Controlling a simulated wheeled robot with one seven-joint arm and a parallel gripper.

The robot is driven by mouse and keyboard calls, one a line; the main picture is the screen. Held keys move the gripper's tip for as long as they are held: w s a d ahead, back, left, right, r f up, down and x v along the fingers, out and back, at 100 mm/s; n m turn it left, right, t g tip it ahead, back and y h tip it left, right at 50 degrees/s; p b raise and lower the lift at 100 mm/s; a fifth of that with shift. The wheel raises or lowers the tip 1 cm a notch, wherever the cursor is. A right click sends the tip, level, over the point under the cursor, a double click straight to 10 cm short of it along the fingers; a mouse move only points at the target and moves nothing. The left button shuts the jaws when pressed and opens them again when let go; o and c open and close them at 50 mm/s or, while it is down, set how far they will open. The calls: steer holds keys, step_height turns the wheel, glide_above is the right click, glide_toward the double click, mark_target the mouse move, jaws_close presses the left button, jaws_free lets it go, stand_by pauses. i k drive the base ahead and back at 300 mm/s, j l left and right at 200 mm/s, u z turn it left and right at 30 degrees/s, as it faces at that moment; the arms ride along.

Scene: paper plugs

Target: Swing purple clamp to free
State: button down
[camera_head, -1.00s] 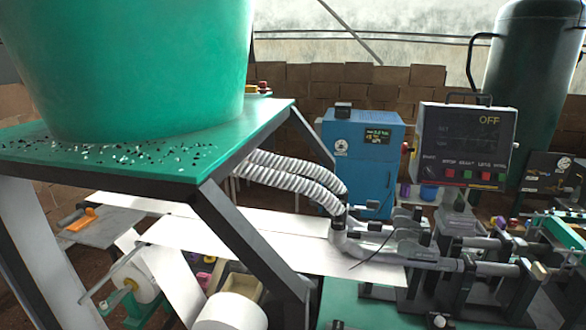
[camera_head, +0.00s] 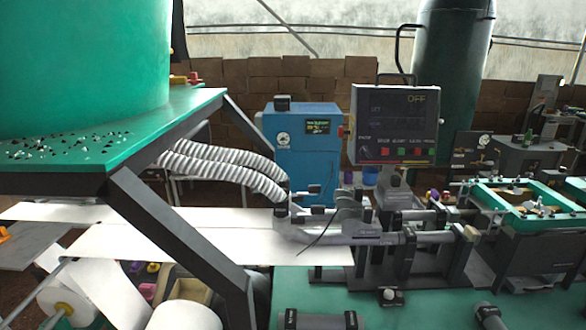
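I cannot pick out a purple clamp for certain. A small purple part (camera_head: 434,195) shows behind the paper machine (camera_head: 405,250), right of the control panel's stand. Another small purple piece (camera_head: 348,177) is below the panel's left edge, and a purple piece (camera_head: 136,266) lies low at the left by the paper rolls. All are too small to tell their shape or whether they are swung open or shut. My gripper is not in view.
A control panel (camera_head: 393,125) reading OFF stands behind the machine, beside a blue cabinet (camera_head: 303,150). A green hopper stand (camera_head: 150,110) with dark legs fills the left. White paper strips (camera_head: 190,245) run into the machine. A green-framed unit (camera_head: 520,200) stands right.

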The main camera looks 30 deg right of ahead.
mark_target(435, 195)
steer(key=z, duration=1.25)
